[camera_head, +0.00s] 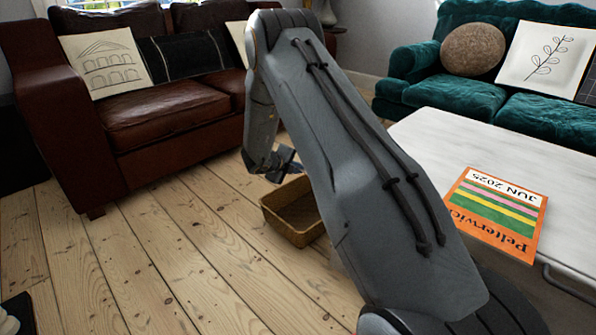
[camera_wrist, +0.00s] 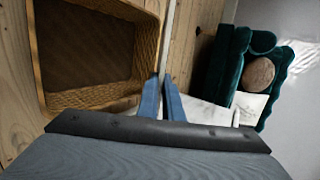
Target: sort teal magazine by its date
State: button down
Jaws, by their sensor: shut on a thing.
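My gripper (camera_head: 284,164) is above the back of a wicker basket (camera_head: 283,227) on the floor, partly behind my arm in the head view. In the wrist view its two blue fingers (camera_wrist: 165,80) are closed on a thin pale strip, apparently the magazine seen edge-on (camera_wrist: 169,38). Its cover, teal colour and date do not show. In the head view the held magazine is hidden behind my arm. The basket's woven wall (camera_wrist: 95,98) lies left of the strip in the wrist view, and its visible inside looks empty.
A white table (camera_head: 430,135) at the right holds an orange magazine (camera_head: 493,216) reading "Pelterwick" and "JUN 2025". A brown leather sofa (camera_head: 165,110) stands at the left and a teal sofa (camera_head: 440,95) at the back right.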

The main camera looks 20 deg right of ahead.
notch_tip(320, 180, down, 12)
jog(key=b, duration=0.6)
jog(key=shift+r, duration=0.2)
jog(key=c, duration=1.8)
grip_release()
jog(key=shift+c, duration=0.2)
jog(key=shift+s, duration=0.1)
jog(key=w+p+v, duration=0.1)
jog(key=p+v, duration=0.4)
jog(key=v, duration=0.4)
jog(key=shift+w+a, duration=0.2)
jog(key=shift+a, duration=0.1)
